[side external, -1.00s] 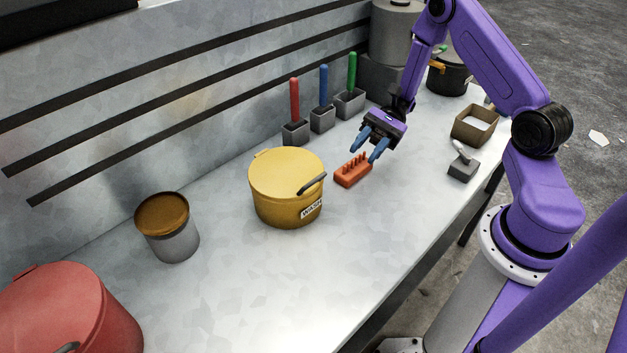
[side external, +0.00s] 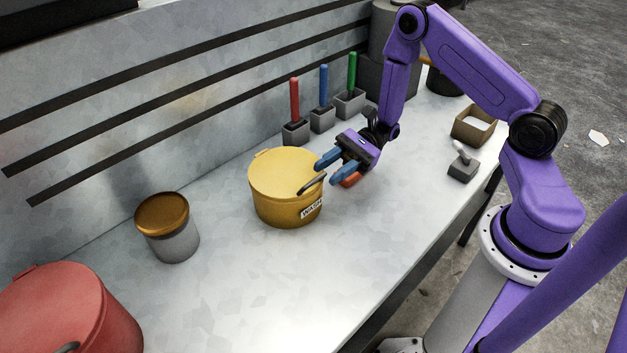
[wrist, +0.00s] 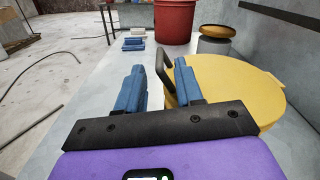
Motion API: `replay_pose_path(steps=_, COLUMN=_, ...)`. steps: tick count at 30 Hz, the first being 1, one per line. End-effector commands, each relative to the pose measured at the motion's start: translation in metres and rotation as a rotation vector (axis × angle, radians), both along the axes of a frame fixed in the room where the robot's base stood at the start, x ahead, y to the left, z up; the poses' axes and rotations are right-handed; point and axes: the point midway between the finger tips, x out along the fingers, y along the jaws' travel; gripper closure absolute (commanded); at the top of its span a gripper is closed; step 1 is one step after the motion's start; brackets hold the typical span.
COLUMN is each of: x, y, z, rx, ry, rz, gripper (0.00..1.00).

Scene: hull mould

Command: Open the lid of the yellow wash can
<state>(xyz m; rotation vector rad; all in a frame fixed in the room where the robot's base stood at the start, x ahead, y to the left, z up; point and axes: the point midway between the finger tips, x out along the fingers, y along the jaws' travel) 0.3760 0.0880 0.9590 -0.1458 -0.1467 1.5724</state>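The yellow wash can (side external: 285,205) stands upright on the bench, its lid (side external: 285,172) closed. A dark curved handle (side external: 312,184) sits on the lid's right side, above the "WASH" label. My gripper (side external: 323,172) is open at the can's right edge, its blue fingers pointing at the handle. In the wrist view my open gripper (wrist: 160,80) has the dark handle (wrist: 166,68) between its fingers, close to the right finger. I cannot tell whether they touch. The yellow lid (wrist: 235,85) fills the right side there.
An orange block (side external: 350,180) lies behind my gripper. Red, blue and green handled tools stand in grey holders (side external: 322,118) along the wall. A brown-lidded grey tin (side external: 170,235) and a red can (side external: 75,310) stand to the left. The bench front (side external: 300,290) is clear.

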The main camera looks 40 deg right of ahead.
Motion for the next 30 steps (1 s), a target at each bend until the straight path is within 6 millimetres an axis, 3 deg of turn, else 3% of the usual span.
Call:
replay_pose_path(steps=3, x=-0.001, y=0.022, z=0.0, rx=0.0, ry=-0.001, rz=0.005, gripper=0.64)
replay_pose_path(steps=9, x=-0.001, y=0.047, z=0.0, rx=0.0, ry=-0.001, rz=0.003, gripper=0.64)
replay_pose_path(steps=22, x=0.0, y=0.057, z=0.0, rx=0.0, ry=0.0, rz=0.0, gripper=0.64)
replay_pose_path(steps=23, x=0.0, y=0.056, z=0.0, rx=0.0, ry=0.0, rz=0.0, gripper=0.67)
replay_pose_path(steps=26, x=0.0, y=0.056, z=0.0, rx=0.0, ry=0.0, rz=0.0, gripper=1.0)
replay_pose_path(steps=30, x=-0.002, y=0.056, z=0.0, rx=-0.001, ry=0.003, rz=0.003, gripper=1.0)
